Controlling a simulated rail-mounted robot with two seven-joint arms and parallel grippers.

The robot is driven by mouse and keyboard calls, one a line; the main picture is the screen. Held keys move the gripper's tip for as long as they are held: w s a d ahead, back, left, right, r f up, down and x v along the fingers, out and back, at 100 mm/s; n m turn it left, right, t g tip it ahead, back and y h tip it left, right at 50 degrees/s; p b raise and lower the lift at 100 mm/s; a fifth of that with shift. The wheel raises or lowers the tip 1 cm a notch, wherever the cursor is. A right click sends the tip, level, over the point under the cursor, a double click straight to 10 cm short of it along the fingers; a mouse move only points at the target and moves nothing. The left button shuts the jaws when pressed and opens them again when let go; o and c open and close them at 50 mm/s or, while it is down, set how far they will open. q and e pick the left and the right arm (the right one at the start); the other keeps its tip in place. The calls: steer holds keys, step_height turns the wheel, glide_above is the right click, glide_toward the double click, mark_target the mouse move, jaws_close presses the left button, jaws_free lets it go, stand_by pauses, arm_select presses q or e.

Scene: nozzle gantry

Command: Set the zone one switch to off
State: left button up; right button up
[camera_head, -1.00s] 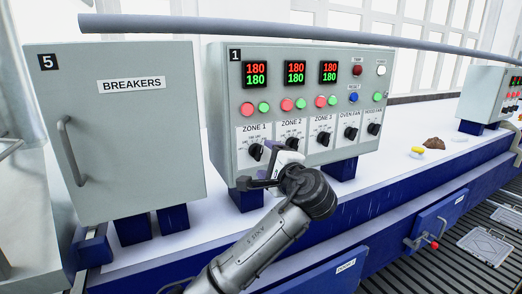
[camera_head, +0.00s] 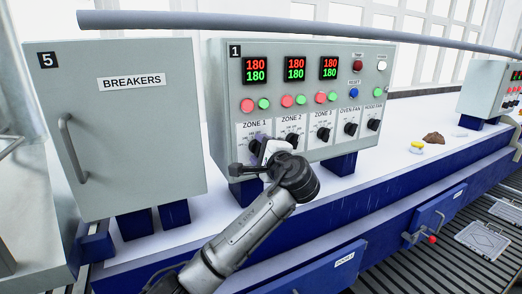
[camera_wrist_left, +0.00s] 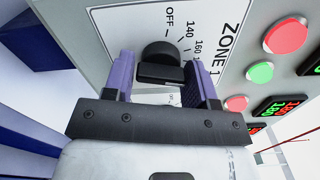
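The zone one switch is a black rotary knob (camera_wrist_left: 162,65) on a white plate with OFF, 140 and 160 marks, in the left wrist view. Its exact pointer direction is hard to tell. My left gripper (camera_wrist_left: 160,80) has its two purple fingers apart, one on either side of the knob. A narrow gap shows at the left finger; I cannot tell whether the right finger touches the knob. In the head view the left gripper (camera_head: 262,147) is at the ZONE 1 plate (camera_head: 254,126) and largely hides the knob. My right gripper is not in view.
The control box (camera_head: 220,110) also carries zone 2 (camera_head: 291,139), zone 3 (camera_head: 322,134) and fan knobs to the right, with push buttons and displays above. The breakers cabinet (camera_head: 125,140) stands at left. A grey pipe (camera_head: 250,25) crosses above.

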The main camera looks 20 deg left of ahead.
arm_select(q)
steer(key=c, duration=0.5)
steer(key=n+b, duration=0.2)
steer(key=n, duration=0.1)
steer(key=shift+f, duration=0.1)
steer(key=n+b, duration=0.2)
steer(key=n, duration=0.2)
steer(key=shift+n, duration=0.4)
steer(key=n, duration=0.2)
steer(key=shift+r+n+b, duration=0.2)
steer(key=shift+n+b, duration=0.1)
steer(key=shift+b, duration=0.1)
steer(key=n, duration=0.3)
steer(key=shift+n+b, duration=0.3)
steer(key=shift+b, duration=0.1)
steer(key=n, duration=0.2)
steer(key=shift+s+r+n, duration=0.1)
steer(key=shift+r+n, duration=0.05)
steer(key=shift+n, duration=0.15)
steer(key=shift+n+b, duration=0.3)
steer(key=shift+n, duration=0.2)
